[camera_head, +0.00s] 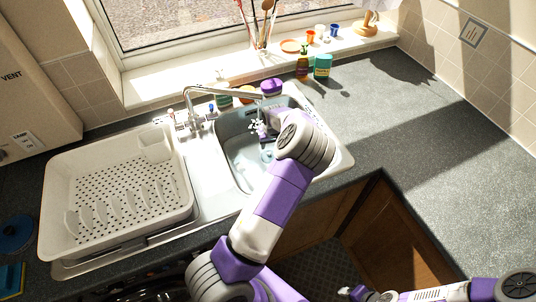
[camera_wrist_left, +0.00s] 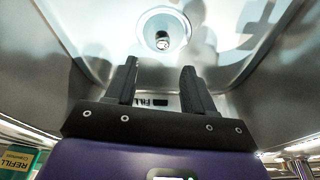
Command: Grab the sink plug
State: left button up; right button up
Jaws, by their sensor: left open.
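The sink plug (camera_wrist_left: 162,40) shows in the left wrist view as a small metallic knob at the centre of the round drain (camera_wrist_left: 148,22). In the head view, the plug and drain show only as a small round patch (camera_head: 267,155) on the basin floor, partly behind my arm. My left gripper (camera_wrist_left: 160,72) is open and empty, its two dark fingers pointing toward the drain with a gap before it. In the head view my left gripper (camera_head: 262,130) is inside the sink basin (camera_head: 236,160), largely hidden by my wrist. My right gripper (camera_head: 350,291) is low at the bottom edge, its fingers unclear.
A chrome tap (camera_head: 225,91) reaches over the basin. A white dish rack (camera_head: 120,190) fills the drainer on the left. Bottles and a teal tub (camera_head: 322,67) stand behind the sink. The right worktop (camera_head: 440,150) is clear. A yellow-green carton (camera_wrist_left: 16,161) shows at the wrist view's edge.

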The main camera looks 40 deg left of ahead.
aim_at(269, 152)
pick_arm(q)
jog(key=x, duration=0.2)
jog(key=b+x, duration=0.1)
jog(key=x, duration=0.4)
jog(key=shift+s+f, duration=0.25)
jog(key=shift+d, duration=0.1)
grip_shut()
